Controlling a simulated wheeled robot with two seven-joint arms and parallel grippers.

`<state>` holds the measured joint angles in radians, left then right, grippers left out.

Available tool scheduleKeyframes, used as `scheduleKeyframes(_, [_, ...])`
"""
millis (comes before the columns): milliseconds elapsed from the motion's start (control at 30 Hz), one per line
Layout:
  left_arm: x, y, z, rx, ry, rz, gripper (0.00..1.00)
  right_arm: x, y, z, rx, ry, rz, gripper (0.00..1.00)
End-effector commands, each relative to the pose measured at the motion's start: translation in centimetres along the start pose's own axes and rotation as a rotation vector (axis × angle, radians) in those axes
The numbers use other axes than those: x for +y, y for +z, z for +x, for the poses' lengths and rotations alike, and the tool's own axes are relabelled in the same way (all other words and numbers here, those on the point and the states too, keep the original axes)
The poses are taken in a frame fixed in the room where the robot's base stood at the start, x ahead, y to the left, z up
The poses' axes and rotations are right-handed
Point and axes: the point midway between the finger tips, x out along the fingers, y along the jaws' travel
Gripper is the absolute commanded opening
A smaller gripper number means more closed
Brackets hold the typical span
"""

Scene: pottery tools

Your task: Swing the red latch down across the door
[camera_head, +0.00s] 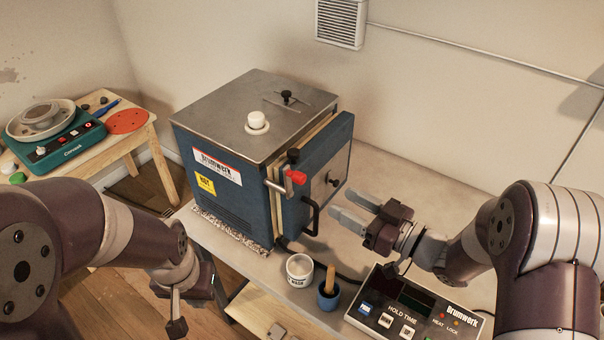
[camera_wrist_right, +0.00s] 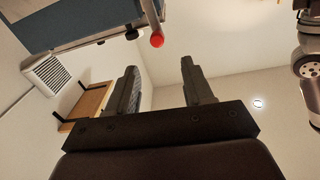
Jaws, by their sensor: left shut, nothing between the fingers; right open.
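The blue-grey kiln (camera_head: 232,185) stands on the table with its door (camera_head: 325,180) on the side facing right. A cream edge shows between the door and the kiln body; I cannot tell if the door is fully shut. The red latch end (camera_head: 297,177) sits on a metal piece at the door's near edge, above the black door handle (camera_head: 314,216). In the right wrist view the red end (camera_wrist_right: 157,40) lies beyond my fingertips. My right gripper (camera_head: 338,203) is open and empty, just right of the door and handle. My left gripper (camera_head: 177,326) is shut and empty, low left.
A white cup (camera_head: 299,272) and a blue pot with a wooden stick (camera_head: 328,297) stand in front of the kiln. A control box (camera_head: 400,310) lies beneath my right arm. A side table (camera_head: 110,145) with a teal wheel is at the left. Clear tabletop lies behind my right gripper.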

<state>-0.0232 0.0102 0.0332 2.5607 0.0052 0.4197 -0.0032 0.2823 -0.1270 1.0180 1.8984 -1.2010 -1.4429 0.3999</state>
Motion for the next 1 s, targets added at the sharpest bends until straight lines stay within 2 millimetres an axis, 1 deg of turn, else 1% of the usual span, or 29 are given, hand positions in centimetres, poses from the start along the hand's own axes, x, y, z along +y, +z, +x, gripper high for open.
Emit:
scheduleKeyframes(33, [0.0, -0.1, -0.6, 0.0, 0.0, 0.0, 0.0, -0.2, -0.3, 1.0, -0.002, -0.006, 0.0, 0.51])
scheduleKeyframes(200, [0.0, -0.3, -2.2, 0.0, 0.0, 0.0, 0.0, -0.2, -0.4, 5.6, -0.003, -0.006, 0.0, 0.51])
scheduleKeyframes(300, [0.0, -0.4, -2.9, 0.001, 0.0, 0.0, 0.0, -0.1, -0.3, 7.9, -0.003, -0.003, -0.001, 0.51])
scheduleKeyframes(400, [0.0, -0.4, -3.3, 0.001, 0.0, 0.0, 0.0, -0.1, -0.2, 9.7, -0.004, -0.001, -0.001, 0.51])
scheduleKeyframes(500, [0.0, -0.5, -3.6, 0.001, 0.0, 0.0, 0.0, 0.0, -0.1, 10.8, -0.003, 0.001, -0.002, 0.51])
scheduleKeyframes(600, [0.0, -0.5, -3.7, 0.0, 0.0, 0.0, 0.0, 0.0, 0.0, 11.3, -0.004, 0.002, -0.002, 0.51])
scheduleKeyframes(867, [0.0, -0.5, -3.6, 0.0, 0.0, 0.0, 0.0, 0.0, 0.1, 11.5, -0.004, 0.003, -0.002, 0.51])
scheduleKeyframes(900, [0.0, -0.5, -3.6, 0.0, 0.0, 0.0, 0.0, 0.0, 0.1, 11.5, -0.004, 0.003, -0.002, 0.38])
scheduleKeyframes(967, [0.0, -0.5, -3.6, 0.0, 0.0, 0.0, 0.0, 0.0, 0.1, 11.5, -0.004, 0.003, -0.002, 0.19])
scheduleKeyframes(1000, [0.0, -0.5, -3.6, 0.0, 0.0, 0.0, 0.0, 0.0, 0.1, 11.5, -0.004, 0.003, -0.002, 0.06])
